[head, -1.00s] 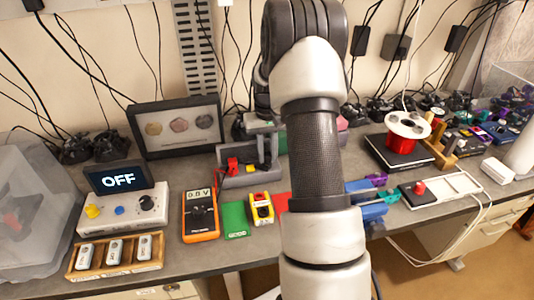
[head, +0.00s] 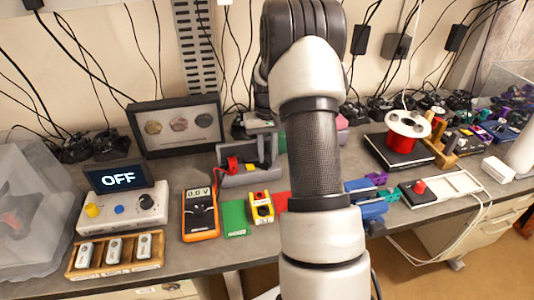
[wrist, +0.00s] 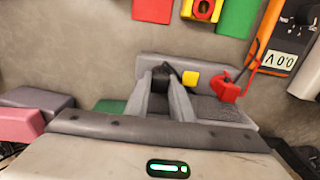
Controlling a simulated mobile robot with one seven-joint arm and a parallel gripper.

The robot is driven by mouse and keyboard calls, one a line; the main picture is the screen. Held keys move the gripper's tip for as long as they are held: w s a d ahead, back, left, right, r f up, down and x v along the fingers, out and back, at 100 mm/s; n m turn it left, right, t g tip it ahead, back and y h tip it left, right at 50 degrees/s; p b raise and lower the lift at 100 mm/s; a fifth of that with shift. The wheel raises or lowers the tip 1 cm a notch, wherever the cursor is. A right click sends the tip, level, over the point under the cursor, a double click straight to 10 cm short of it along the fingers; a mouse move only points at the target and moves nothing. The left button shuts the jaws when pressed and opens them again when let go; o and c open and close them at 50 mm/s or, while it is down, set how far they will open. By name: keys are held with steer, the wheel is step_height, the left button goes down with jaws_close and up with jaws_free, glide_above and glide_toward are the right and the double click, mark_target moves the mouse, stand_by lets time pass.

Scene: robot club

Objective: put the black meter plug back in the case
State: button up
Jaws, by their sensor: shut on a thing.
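My gripper (wrist: 165,84) shows in the wrist view, its two grey fingers shut on the black plug (wrist: 161,76). The plug is small and dark, and the fingers partly hide it. They are over the grey case (wrist: 212,84), which also shows in the head view (head: 236,181). I cannot tell whether the plug touches the case floor. The red plug (wrist: 227,90) is at the case's right end in the wrist view. The orange meter (head: 200,213) stands left of the case in the head view and reads about 0.0 V.
A green block (head: 234,217) and a yellow block with a red top (head: 261,208) are in front of the case. A control box with an OFF screen (head: 118,178) is at left. A framed display (head: 178,127) stands behind. My arm hides part of the bench.

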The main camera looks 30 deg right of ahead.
steer(key=o, duration=1.1)
steer(key=shift+c, duration=0.2)
step_height(320, 180, up, 16)
steer(key=s+a+r+t, duration=0.1)
steer(key=s+a+r, duration=0.3)
steer(key=a+r, duration=0.25)
steer(key=s+a+r+n+t+p, duration=0.2)
steer(key=s+a+r, duration=0.45)
steer(key=s, duration=0.25)
steer(key=s+a+f+t, duration=0.1)
steer(key=s+a+f, duration=0.1)
steer(key=s, duration=0.5)
steer(key=s+a+f+n+t, duration=0.1)
steer(key=s+a, duration=0.4)
steer(key=s, duration=0.1)
steer(key=shift+s+a+f+t, duration=0.3)
steer(key=shift+s+f, duration=0.05)
steer(key=shift+f, duration=0.05)
